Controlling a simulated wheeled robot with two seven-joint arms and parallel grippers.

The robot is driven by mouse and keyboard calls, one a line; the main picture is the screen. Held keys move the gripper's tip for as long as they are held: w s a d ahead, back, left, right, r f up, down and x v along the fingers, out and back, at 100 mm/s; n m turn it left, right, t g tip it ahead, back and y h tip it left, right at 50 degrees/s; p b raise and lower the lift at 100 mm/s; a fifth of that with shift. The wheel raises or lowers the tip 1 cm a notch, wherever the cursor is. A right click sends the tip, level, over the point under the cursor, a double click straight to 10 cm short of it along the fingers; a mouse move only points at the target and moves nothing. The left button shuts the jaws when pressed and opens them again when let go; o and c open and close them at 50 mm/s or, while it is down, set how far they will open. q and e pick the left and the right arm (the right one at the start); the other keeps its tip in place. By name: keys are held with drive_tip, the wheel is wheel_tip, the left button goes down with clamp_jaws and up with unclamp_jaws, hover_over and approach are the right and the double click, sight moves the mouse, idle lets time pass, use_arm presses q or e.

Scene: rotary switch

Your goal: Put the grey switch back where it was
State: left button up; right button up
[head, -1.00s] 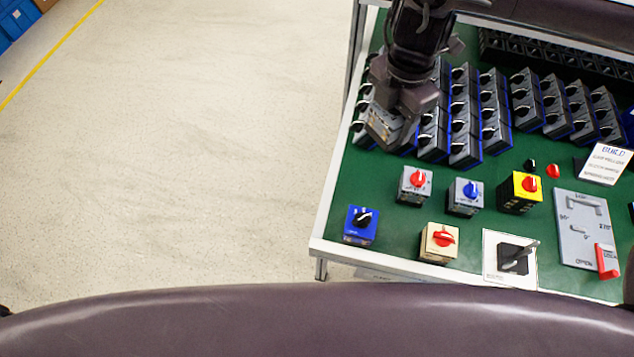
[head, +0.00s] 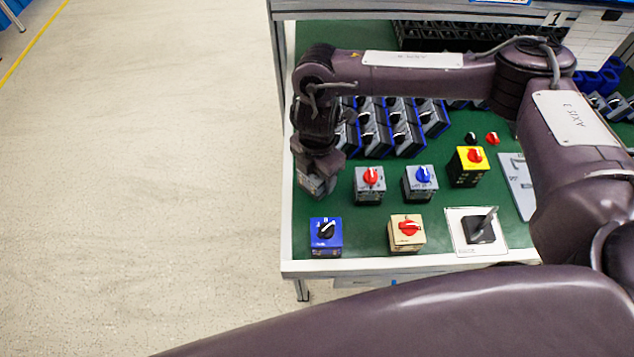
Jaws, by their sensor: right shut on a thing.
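My right arm comes in from the right, and its gripper (head: 318,187) points down over the left part of the green table top (head: 370,225). It is shut on a small grey thing, likely the grey switch, mostly hidden by the fingers. I cannot tell whether it touches the table. A grey switch with a red knob (head: 369,191) stands just right of the gripper. A grey switch with a blue knob (head: 420,189) is further right. Rows of grey and blue switches with black knobs (head: 400,140) stand behind. My left gripper is not in view.
In front stand a blue switch (head: 325,238), a beige switch with a red knob (head: 405,240) and a black lever switch on a white plate (head: 464,246). A yellow switch (head: 463,178) is further right. The table's white edge (head: 287,235) is close on the left.

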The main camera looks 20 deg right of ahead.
wheel_tip(320, 180, down, 4)
drive_tip(key=shift+f, duration=0.1)
drive_tip(key=shift+f, duration=0.15)
drive_tip(key=o, duration=1.1)
wheel_tip(320, 180, up, 11)
drive_tip(key=shift+r, duration=0.7)
